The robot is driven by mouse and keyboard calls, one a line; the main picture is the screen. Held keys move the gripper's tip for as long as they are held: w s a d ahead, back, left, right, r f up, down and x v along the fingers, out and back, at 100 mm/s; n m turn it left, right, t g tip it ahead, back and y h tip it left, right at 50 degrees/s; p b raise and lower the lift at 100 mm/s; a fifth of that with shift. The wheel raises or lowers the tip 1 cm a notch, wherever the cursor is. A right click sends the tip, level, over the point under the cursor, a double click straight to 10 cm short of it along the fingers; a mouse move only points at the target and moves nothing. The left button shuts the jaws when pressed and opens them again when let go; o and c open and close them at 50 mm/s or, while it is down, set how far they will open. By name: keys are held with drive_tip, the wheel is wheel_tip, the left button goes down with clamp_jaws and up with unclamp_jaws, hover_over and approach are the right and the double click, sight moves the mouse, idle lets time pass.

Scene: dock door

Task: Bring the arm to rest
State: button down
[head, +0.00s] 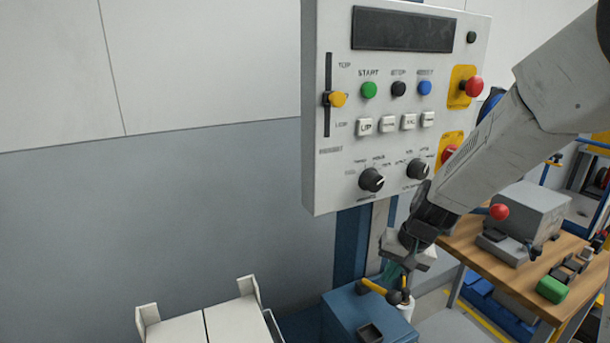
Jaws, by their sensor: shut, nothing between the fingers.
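My arm (497,147) reaches in from the upper right, in front of the control panel's right side. My gripper (397,284) points down below the panel's lower edge, with its fingers shut and nothing visible held between them. In the picture it overlaps a yellow-handled lever (373,286) and a white cylinder (407,307) by the blue box. I cannot tell whether it touches them.
The control panel (345,190) stands on a blue post with buttons, knobs and a yellow slider (337,99). A wooden bench (478,262) with a grey machine (533,212) stands right. Open wall is left.

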drive_tip(key=s+d+r+n+h, duration=0.1)
drive_tip(key=s+d+r, duration=0.1)
drive_tip(key=s+r, duration=0.6)
drive_tip(key=s+d+r+n+h, duration=0.2)
drive_tip(key=s+r, duration=0.7)
drive_tip(key=s, duration=1)
drive_tip(key=shift+s+g, duration=0.25)
drive_tip(key=shift+g, duration=0.15)
